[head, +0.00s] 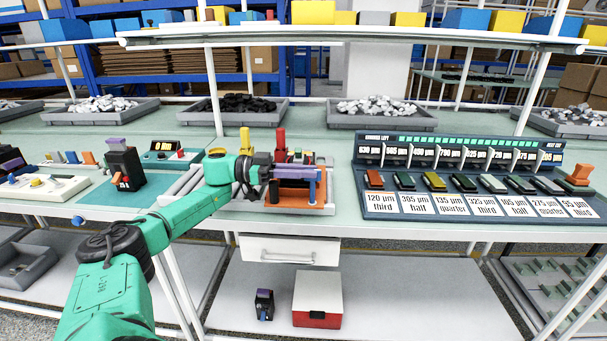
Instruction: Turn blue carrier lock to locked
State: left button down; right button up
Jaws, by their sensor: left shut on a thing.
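My left gripper (270,178) reaches in over the grey test fixture (240,205) at the middle of the bench. It is shut at the left end of a blue-violet bar (296,173), which looks like the blue carrier lock. The bar lies roughly level above an orange carrier (288,197). The fingertips and the part between them are small and partly hidden by my own wrist, so the lock's exact angle cannot be read. A red upright part (281,143) and a yellow one (245,140) stand behind. My right gripper is not in view.
A dark rack with labelled slots and colored pieces (460,150) stands to the right. A black device (123,165) stands on a teal mat to the left. Grey trays (383,118) line the back. A shelf rail (350,38) crosses above. Bench between fixture and rack is clear.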

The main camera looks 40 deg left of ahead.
pick_arm(q)
jog(key=shift+d+f, duration=0.15)
jog(key=shift+f, duration=0.2)
jog(key=c, duration=0.8)
grip_release()
jog(key=shift+c, duration=0.2)
jog(key=shift+w+r, duration=0.1)
jog(key=shift+w, duration=0.05)
jog(key=b+v, duration=0.1)
jog(key=v, duration=1.3)
jog(key=shift+a, duration=0.2)
